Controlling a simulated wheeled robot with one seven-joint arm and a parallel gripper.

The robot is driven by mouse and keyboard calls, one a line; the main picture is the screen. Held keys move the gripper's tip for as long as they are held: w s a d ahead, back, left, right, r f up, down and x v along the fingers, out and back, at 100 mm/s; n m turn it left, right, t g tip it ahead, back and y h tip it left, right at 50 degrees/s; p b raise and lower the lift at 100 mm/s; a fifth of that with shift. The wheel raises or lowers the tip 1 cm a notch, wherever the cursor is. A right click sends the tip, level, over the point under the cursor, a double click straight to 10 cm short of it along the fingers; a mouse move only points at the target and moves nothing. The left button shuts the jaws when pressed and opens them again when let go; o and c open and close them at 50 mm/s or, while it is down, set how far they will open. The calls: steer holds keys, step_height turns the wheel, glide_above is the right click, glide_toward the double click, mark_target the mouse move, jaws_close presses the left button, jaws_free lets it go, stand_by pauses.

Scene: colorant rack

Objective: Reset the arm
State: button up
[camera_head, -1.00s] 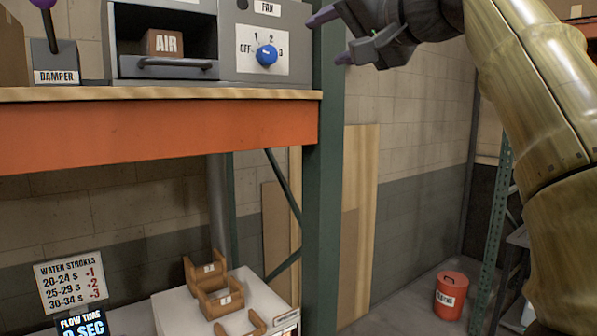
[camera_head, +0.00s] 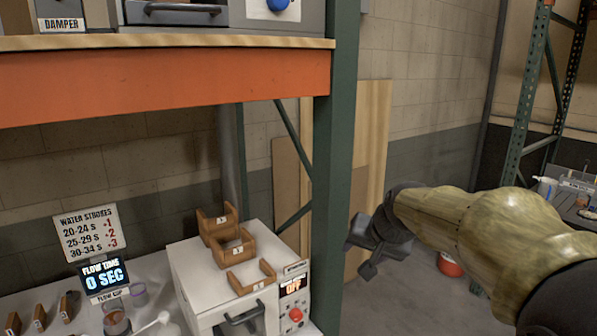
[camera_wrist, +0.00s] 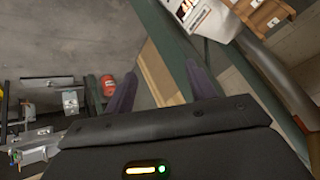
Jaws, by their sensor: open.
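My gripper (camera_head: 364,256) is open and empty in the head view, just right of the green rack post (camera_head: 337,170) and in front of the boards against the wall. My arm reaches in from the right edge, and its pale sleeve bends down to the gripper. In the wrist view, the two purple-grey fingers of my gripper (camera_wrist: 162,88) stand apart with nothing held between them. Whether the gripper touches the post cannot be told.
The orange shelf beam (camera_head: 160,85) spans the upper left. Below it, a white machine (camera_head: 190,262) carries wooden holders (camera_head: 250,276). A flow-time display (camera_head: 103,277) stands at left. A red bucket (camera_head: 449,265) is on the floor, partly hidden by my arm. Another rack (camera_head: 527,95) stands at right.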

steer(key=s+d+f+n+g+h, duration=0.1)
steer(key=s+f+n+g, duration=0.2)
steer(key=s+f, duration=1.5)
step_height(320, 180, down, 2)
steer(key=shift+s+d+f+g+h, duration=0.15)
steer(key=shift+s+d+g+h, duration=0.2)
steer(key=shift+g, duration=0.55)
steer(key=shift+c, duration=0.5)
